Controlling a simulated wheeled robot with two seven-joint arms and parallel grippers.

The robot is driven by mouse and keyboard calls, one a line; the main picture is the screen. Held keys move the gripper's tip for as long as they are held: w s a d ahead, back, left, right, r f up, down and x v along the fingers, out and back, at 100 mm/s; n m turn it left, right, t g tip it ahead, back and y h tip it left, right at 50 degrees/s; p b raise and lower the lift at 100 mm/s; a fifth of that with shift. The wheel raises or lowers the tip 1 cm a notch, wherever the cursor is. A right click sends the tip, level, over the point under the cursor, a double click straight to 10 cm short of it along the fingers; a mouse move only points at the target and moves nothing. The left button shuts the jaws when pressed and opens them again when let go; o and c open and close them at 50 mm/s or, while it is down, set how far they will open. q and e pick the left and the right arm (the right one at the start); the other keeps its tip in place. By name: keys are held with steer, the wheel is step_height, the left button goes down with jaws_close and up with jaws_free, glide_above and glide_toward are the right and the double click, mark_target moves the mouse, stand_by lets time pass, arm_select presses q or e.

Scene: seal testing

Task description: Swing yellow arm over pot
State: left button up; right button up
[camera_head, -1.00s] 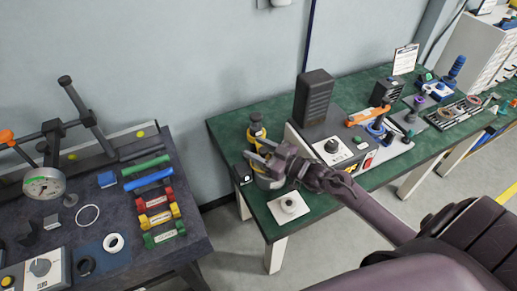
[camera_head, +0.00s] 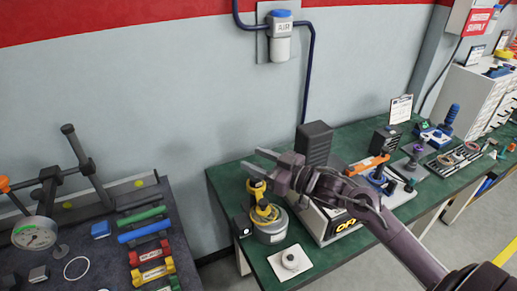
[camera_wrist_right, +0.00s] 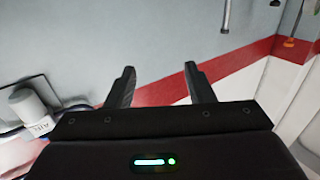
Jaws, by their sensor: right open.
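The pot (camera_head: 270,236) is a squat silver-grey cylinder at the left end of the green bench. The yellow arm (camera_head: 264,213) and a yellow-and-black upper part (camera_head: 256,187) show above the pot's top. I cannot tell exactly how far the arm lies across it. My right gripper (camera_head: 257,161) is raised above the yellow parts, with its fingers pointing left, open and empty. In the right wrist view its two fingers (camera_wrist_right: 160,85) stand apart with only wall between them. My left gripper is not in view.
A tester box with a lit display (camera_head: 345,222) stands right of the pot, partly behind my right arm. A white square plate with a round part (camera_head: 290,260) lies in front. A dark bench (camera_head: 105,245) with tools is at left. An air unit (camera_head: 280,38) hangs on the wall.

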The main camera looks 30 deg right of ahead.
steer(key=shift+r, duration=2.35)
steer(key=shift+c, duration=0.5)
